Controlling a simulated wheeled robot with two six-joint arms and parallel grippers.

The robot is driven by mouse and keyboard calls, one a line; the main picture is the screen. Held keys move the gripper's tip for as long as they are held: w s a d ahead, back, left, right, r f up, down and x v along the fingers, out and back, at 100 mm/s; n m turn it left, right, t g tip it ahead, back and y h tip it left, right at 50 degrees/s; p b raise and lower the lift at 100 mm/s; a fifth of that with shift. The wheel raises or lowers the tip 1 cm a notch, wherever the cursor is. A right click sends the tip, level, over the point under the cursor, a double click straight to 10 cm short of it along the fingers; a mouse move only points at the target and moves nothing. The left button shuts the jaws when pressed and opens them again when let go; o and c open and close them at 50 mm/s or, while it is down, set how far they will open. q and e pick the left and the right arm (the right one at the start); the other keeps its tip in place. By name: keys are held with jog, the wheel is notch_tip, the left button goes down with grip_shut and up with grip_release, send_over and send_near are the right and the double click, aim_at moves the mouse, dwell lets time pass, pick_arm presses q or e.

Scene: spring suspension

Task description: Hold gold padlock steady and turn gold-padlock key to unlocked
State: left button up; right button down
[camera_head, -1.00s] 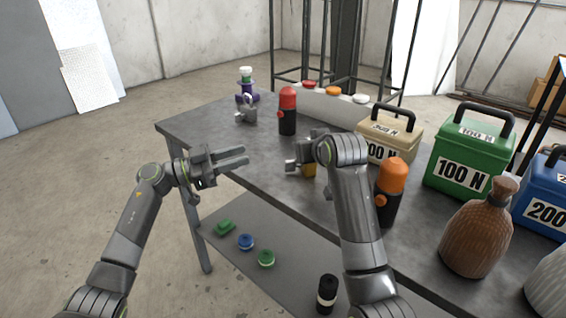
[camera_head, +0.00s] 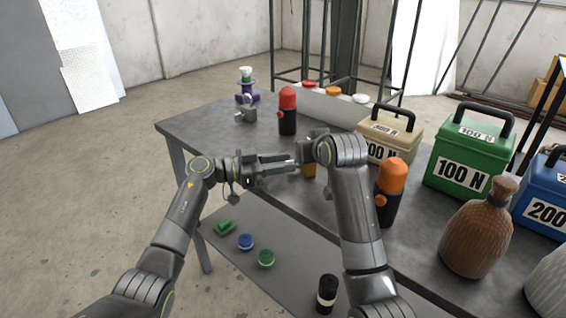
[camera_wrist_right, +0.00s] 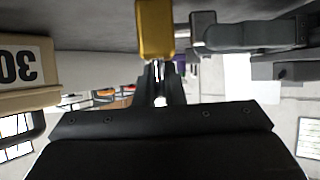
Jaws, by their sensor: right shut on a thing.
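The gold padlock (camera_head: 309,171) is at the table's near edge in the head view, partly hidden by my right wrist. In the right wrist view its gold body (camera_wrist_right: 155,28) is at the top centre. My right gripper (camera_wrist_right: 158,66) is shut on the padlock; the head view mostly hides these fingers. My left gripper (camera_head: 296,165) has its fingers apart and points right, with its tips close beside the padlock. Its fingers also show at the upper right of the right wrist view (camera_wrist_right: 245,48). I cannot make out the key or whether the left fingertips touch anything.
A grey padlock (camera_head: 246,112) and a red-topped black cylinder (camera_head: 287,111) stand farther back. An orange-topped cylinder (camera_head: 389,192), the beige 300 N box (camera_head: 388,135), green box (camera_head: 457,157) and brown bottle (camera_head: 480,230) crowd the right. The table's left part is clear.

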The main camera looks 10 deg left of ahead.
pick_arm(q)
jog(key=shift+w+d, duration=0.1)
jog(key=shift+d, duration=0.2)
grip_shut()
jog(key=shift+m, duration=0.8)
grip_release()
